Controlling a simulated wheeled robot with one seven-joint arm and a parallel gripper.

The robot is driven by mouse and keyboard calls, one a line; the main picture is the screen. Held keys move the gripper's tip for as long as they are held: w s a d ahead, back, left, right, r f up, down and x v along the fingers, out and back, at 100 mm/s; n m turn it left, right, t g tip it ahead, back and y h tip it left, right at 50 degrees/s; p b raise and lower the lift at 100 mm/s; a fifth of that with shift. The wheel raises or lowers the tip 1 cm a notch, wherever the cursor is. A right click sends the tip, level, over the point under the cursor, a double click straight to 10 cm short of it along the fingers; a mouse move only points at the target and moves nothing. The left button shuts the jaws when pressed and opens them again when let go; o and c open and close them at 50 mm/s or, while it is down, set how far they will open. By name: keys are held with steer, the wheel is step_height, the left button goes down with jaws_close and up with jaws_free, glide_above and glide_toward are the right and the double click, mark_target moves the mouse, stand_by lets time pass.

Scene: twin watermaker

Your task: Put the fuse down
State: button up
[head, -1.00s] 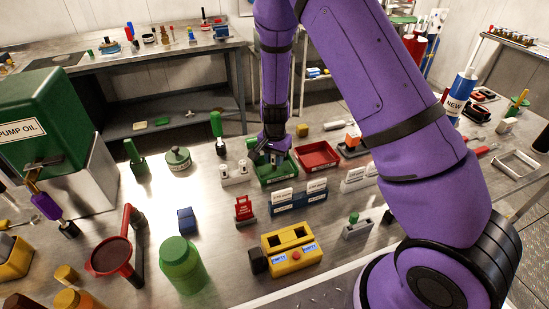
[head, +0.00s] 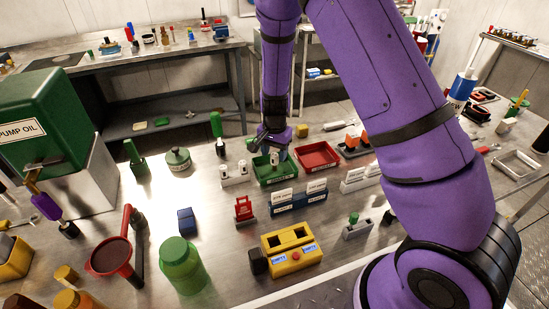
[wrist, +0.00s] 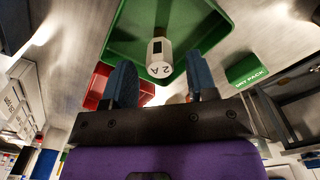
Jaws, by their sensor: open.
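The fuse (wrist: 159,57) is a pale cylinder with a dark window and a "2 A" mark. It is in the green tray (wrist: 205,22), near the tray's edge in the wrist view. In the head view the fuse (head: 274,158) shows small, seemingly upright in the green tray (head: 266,180). My gripper (wrist: 161,75) is open, its two blue fingers apart from the fuse with a gap on each side. In the head view my gripper (head: 269,143) hangs just above and behind the fuse. Nothing is held.
A red tray (head: 318,163) stands right of the green one. A green DRY PACK block (wrist: 246,69) lies nearby. Bare metal tabletop shows around the blue box (head: 186,220).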

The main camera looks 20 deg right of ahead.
mark_target(275, 155)
step_height(275, 155, up, 9)
steer(key=shift+r, duration=0.15)
stand_by(0.4)
